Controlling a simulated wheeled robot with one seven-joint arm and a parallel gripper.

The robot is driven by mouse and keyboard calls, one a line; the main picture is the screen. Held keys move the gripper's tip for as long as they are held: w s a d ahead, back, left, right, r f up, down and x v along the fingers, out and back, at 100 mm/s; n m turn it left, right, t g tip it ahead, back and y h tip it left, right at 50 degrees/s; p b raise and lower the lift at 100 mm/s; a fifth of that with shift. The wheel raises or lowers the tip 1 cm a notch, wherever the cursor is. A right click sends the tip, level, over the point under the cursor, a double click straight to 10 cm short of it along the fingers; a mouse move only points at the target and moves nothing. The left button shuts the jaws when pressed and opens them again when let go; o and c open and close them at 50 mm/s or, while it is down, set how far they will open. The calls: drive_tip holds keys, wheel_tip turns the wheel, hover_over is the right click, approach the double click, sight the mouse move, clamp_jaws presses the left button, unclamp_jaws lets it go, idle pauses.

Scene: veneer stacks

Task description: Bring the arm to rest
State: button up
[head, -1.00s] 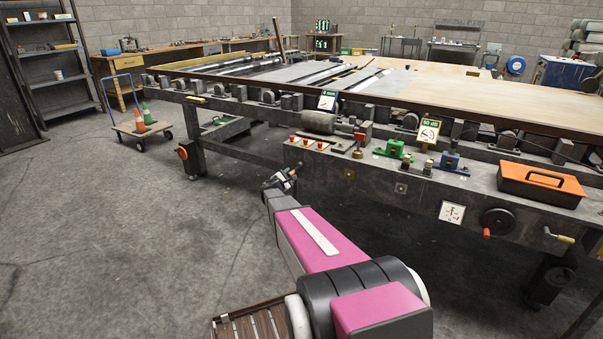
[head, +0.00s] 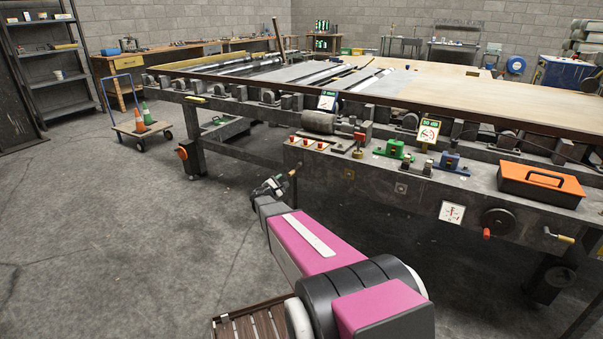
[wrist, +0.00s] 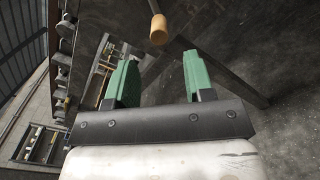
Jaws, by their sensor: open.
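My gripper (head: 272,187) shows small in the head view, at the end of my magenta and grey arm, in front of the left end of the long machine's front panel. In the wrist view its two green fingers (wrist: 159,75) stand well apart with nothing between them. A wooden-ended handle (wrist: 158,30) shows beyond the fingers, a little above the gap; I cannot tell how far away. In the head view a tan handle tip (head: 292,172) appears just right of the gripper. Part of the gripper is too small to make out.
The long machine bench (head: 330,170) crosses the right side, with an orange-lidded toolbox (head: 541,183) and a crank wheel (head: 499,223) on its near side. A trolley (head: 142,131) with cones stands at the left. The grey floor (head: 130,240) on the left is clear.

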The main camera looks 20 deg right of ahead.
idle(0.4)
drive_tip(key=s+a+f+m+g+y, duration=0.15)
drive_tip(key=s+m+g, duration=0.3)
drive_tip(key=s, duration=0.55)
drive_tip(key=s+a+r+m+g+y, duration=0.1)
drive_tip(key=s+m+g+y, duration=0.2)
drive_tip(key=s+m, duration=0.45)
drive_tip(key=s+a+r+m+g+y, duration=0.1)
drive_tip(key=s+a+m+g+y, duration=0.2)
drive_tip(key=s+a+y, duration=0.6)
drive_tip(key=s+a+m, duration=0.1)
drive_tip(key=s+a, duration=0.4)
drive_tip(key=s, duration=0.4)
drive_tip(key=shift+s+a+m+y, duration=0.25)
drive_tip(key=shift+s+m+y, duration=0.05)
drive_tip(key=shift+y, duration=0.05)
drive_tip(key=shift+g, duration=0.25)
drive_tip(key=shift+c, duration=0.4)
